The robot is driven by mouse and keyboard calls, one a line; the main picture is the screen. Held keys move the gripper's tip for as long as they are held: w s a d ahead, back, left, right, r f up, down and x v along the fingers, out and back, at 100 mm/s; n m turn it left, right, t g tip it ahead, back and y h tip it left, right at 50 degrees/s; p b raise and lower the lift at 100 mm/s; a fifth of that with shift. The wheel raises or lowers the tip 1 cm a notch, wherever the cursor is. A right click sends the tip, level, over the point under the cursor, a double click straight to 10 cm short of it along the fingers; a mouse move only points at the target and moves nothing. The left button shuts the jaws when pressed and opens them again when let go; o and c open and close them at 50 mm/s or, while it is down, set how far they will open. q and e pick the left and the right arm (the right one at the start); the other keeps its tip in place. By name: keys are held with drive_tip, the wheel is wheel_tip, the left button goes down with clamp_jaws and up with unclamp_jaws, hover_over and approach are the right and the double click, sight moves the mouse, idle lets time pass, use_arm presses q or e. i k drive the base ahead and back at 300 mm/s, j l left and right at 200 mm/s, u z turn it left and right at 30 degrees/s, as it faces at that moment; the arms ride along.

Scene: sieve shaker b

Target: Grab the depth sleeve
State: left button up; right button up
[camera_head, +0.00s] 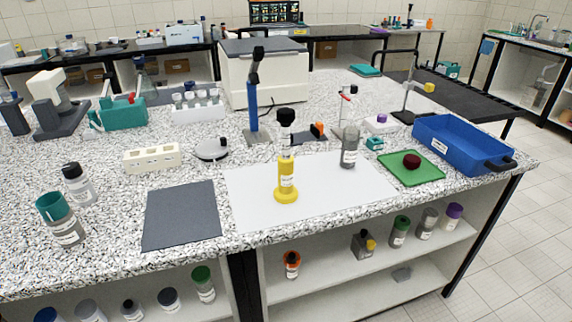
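No object in view is clearly labelled as the depth sleeve. A yellow sleeve-like cylinder with a wide flanged foot (286,183) stands upright on the white mat (325,190) at the middle of the bench. It bears a small white label. A pale narrow part and a black knob-like top (286,117) show above it; I cannot tell whether these are one piece with the yellow part. A grey bottle (349,150) stands to its right near the mat's back edge. Neither of my grippers is in view.
A dark grey mat (181,216) lies to the left. A blue post (252,105) stands behind the white mat. A green mat with a dark red round piece (411,160) and a blue tray (462,144) are at right. Bottles (60,219) stand at left. The white mat's front is clear.

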sight(285, 192)
drive_tip(key=i+l+u, duration=0.1)
drive_tip(key=l, duration=0.2)
drive_tip(key=i+l+u, duration=0.1)
drive_tip(key=l, duration=0.25)
drive_tip(key=i+l, duration=0.2)
drive_tip(key=l, duration=0.15)
drive_tip(key=i+l+u, duration=0.15)
drive_tip(key=l, duration=0.15)
